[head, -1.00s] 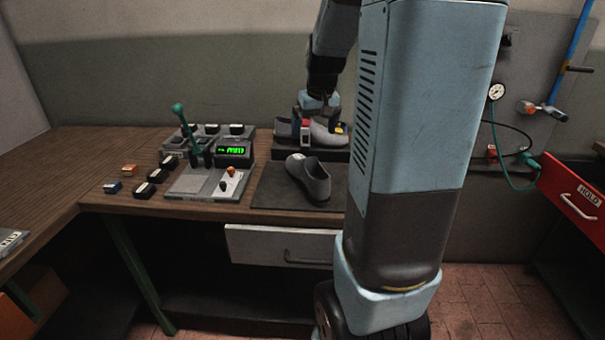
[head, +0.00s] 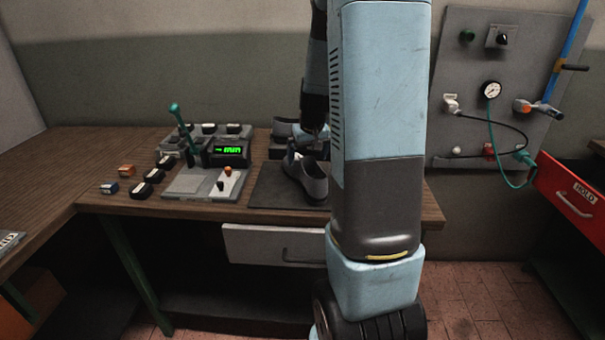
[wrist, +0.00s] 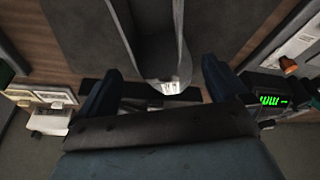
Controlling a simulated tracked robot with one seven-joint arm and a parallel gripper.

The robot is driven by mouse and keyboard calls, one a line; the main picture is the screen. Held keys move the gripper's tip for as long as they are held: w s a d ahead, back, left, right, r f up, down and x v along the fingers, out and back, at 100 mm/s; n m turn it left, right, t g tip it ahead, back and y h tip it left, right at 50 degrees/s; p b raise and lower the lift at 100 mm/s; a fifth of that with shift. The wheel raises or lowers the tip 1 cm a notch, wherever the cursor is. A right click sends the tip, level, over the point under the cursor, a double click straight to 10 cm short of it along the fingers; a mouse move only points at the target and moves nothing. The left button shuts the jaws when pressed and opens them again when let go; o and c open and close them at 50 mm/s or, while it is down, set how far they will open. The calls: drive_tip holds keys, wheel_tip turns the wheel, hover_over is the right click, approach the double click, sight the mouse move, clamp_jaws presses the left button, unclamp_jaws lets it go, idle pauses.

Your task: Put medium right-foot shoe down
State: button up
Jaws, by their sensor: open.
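A grey shoe (head: 311,182) rests on the dark mat (head: 258,192) at the front of the bench. My gripper (head: 297,155) is at the rear end of this shoe, partly hidden by my arm. In the wrist view my gripper (wrist: 160,66) is open, with one finger on either side of the shoe's heel (wrist: 160,69). A white label (wrist: 170,87) shows on the heel, its text unreadable. I cannot tell whether the fingers touch the shoe. A second grey shoe (head: 284,127) stands behind on the dark raised stand (head: 277,152), mostly hidden by my arm.
A press unit with a green lever (head: 183,125) and a lit green display (head: 230,151) stands left of the mat. Several small dark and orange blocks lie left of it. A panel with a gauge (head: 491,90) and hose is at right.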

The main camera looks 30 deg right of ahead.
sight(305, 169)
drive_tip(key=shift+x, duration=1.6)
drive_tip(key=shift+c, duration=0.2)
drive_tip(key=shift+r, duration=0.1)
drive_tip(key=c, duration=1.4)
